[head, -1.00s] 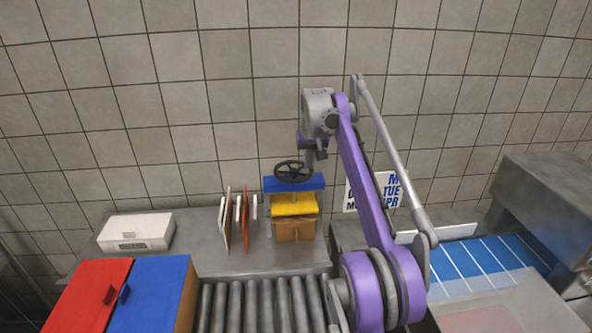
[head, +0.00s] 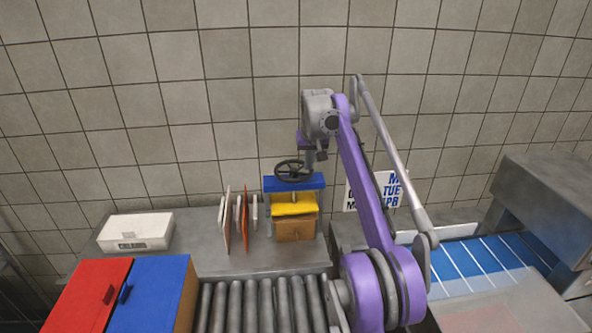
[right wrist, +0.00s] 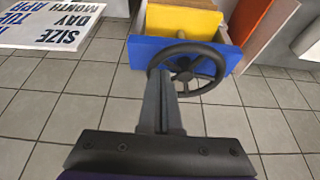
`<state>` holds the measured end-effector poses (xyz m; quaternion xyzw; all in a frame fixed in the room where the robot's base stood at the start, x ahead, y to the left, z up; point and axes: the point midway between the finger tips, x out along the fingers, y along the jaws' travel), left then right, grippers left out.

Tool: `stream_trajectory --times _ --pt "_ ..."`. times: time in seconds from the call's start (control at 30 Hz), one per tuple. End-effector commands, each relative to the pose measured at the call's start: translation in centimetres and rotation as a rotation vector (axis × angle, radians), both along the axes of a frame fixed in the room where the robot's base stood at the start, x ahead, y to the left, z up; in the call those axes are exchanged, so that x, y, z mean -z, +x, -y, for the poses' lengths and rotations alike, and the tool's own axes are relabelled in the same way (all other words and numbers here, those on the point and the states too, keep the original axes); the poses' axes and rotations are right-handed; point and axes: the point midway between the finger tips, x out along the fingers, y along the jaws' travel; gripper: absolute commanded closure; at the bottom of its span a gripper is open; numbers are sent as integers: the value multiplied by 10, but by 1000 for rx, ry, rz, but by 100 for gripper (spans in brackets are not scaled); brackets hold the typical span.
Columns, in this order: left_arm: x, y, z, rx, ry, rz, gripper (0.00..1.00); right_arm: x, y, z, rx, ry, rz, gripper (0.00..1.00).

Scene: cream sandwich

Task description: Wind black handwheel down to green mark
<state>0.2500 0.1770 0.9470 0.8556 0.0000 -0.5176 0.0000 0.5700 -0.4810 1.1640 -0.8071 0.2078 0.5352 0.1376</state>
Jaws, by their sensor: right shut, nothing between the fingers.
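The black handwheel (head: 291,171) sits on top of the blue crossbar (head: 286,184) of a small press, with a yellow plate (head: 294,209) below the bar. In the right wrist view the handwheel (right wrist: 211,51) shows its rim, spokes and hub. My right gripper (head: 318,158) is shut and empty, beside the wheel. In the right wrist view its closed fingers (right wrist: 163,76) overlap the left part of the rim; whether they touch it I cannot tell. I see no green mark. My left gripper is not in view.
Upright white and orange boards (head: 245,222) stand left of the press. A white box (head: 136,232) lies farther left. Rollers (head: 263,303) and red and blue bins (head: 92,294) are in front. A sign (head: 357,193) stands right of the press.

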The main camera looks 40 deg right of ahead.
Motion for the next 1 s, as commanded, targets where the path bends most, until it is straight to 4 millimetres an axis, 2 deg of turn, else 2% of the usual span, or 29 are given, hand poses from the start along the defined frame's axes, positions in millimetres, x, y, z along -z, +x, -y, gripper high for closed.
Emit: stream_trajectory --times 0.3,0.43,0.8,1.0 --pt "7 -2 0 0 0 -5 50 11 0 0 0 0 0 100" --pt "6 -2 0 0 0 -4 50 10 0 -1 0 0 0 100" --pt "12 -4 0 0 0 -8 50 10 -4 -21 -1 1 -1 100" --pt "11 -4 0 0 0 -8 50 10 -4 -22 0 1 0 100"
